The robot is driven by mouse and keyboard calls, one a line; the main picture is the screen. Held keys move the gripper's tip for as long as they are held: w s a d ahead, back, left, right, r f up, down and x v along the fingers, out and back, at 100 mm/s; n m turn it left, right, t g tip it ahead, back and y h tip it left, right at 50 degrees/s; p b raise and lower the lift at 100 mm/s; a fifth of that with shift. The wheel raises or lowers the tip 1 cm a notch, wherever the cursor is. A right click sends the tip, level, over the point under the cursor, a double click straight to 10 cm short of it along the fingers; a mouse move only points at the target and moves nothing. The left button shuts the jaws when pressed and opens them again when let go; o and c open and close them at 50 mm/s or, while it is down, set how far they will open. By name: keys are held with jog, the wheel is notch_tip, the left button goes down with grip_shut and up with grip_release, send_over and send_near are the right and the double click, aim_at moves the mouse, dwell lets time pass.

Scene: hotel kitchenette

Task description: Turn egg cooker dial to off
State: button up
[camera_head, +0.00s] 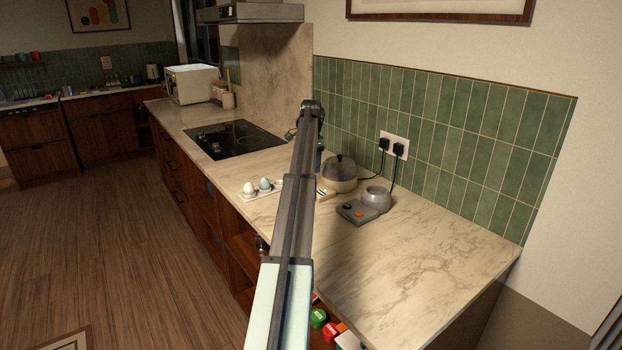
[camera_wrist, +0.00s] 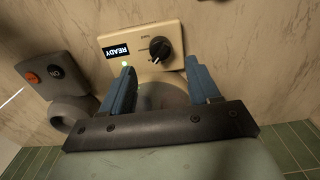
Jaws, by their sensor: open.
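The egg cooker (camera_head: 340,173) stands on the counter near the green tiled wall, with a dark domed lid and cream base. In the wrist view its cream control panel (camera_wrist: 140,44) carries a black round dial (camera_wrist: 160,49) with a white mark, a READY label and a small lit green light. The small lettering around the dial is too blurred to read.
A grey appliance (camera_head: 376,199) with an orange button and an ON button stands beside the cooker. Cords run to a wall socket (camera_head: 394,146). Eggs in a white holder (camera_head: 247,194) sit near the counter's front edge. A black hob (camera_head: 233,139) lies beyond. The counter's near right is clear.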

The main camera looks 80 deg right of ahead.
jog(key=shift+f, duration=3.05)
jog(key=c, duration=1)
